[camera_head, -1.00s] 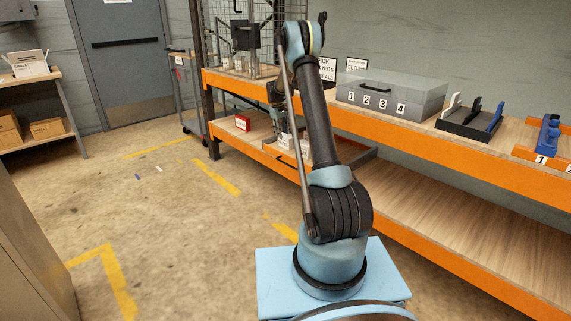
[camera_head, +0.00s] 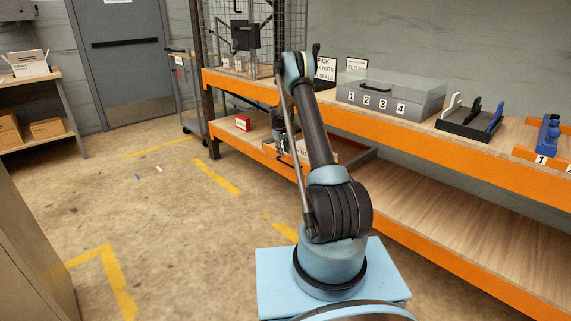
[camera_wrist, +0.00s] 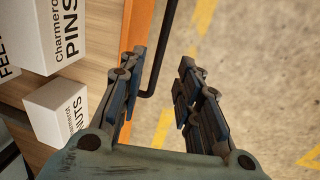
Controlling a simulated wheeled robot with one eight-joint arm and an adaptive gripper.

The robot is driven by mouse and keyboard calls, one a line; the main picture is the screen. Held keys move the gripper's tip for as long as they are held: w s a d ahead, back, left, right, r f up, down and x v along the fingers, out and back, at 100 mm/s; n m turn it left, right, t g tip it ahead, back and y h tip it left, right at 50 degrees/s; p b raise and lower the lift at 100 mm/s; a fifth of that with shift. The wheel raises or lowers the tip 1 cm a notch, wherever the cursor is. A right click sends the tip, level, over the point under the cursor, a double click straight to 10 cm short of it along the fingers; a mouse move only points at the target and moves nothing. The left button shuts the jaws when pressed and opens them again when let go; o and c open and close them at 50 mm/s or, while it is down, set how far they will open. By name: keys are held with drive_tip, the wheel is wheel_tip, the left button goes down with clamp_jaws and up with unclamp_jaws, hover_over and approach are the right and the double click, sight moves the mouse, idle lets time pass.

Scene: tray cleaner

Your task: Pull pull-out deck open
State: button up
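The pull-out deck is the wooden lower surface (camera_wrist: 98,78) with an orange front edge (camera_wrist: 137,28), carrying white boxes. A black bar handle (camera_wrist: 166,45) stands out from its front. In the wrist view my gripper (camera_wrist: 161,62) is open, with one finger on each side of the bar. The bar shows in the gap, nearer the left finger, and its bent end passes behind that finger. I cannot tell whether a finger touches it. In the head view my gripper (camera_head: 286,146) is low at the lower shelf's front, largely hidden by my arm.
White boxes marked PINS (camera_wrist: 65,32) and NUTS (camera_wrist: 62,112) stand left of my gripper. A grey numbered case (camera_head: 392,92) sits on the upper shelf.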

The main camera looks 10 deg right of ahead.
sight(285, 163)
drive_tip(key=f, duration=0.5)
drive_tip(key=d+f, duration=0.1)
drive_tip(key=f, duration=0.1)
drive_tip(key=shift+w+d+f, duration=0.1)
drive_tip(key=shift+w+f, duration=0.05)
drive_tip(key=shift+w, duration=0.25)
drive_tip(key=shift+c, duration=0.5)
clamp_jaws()
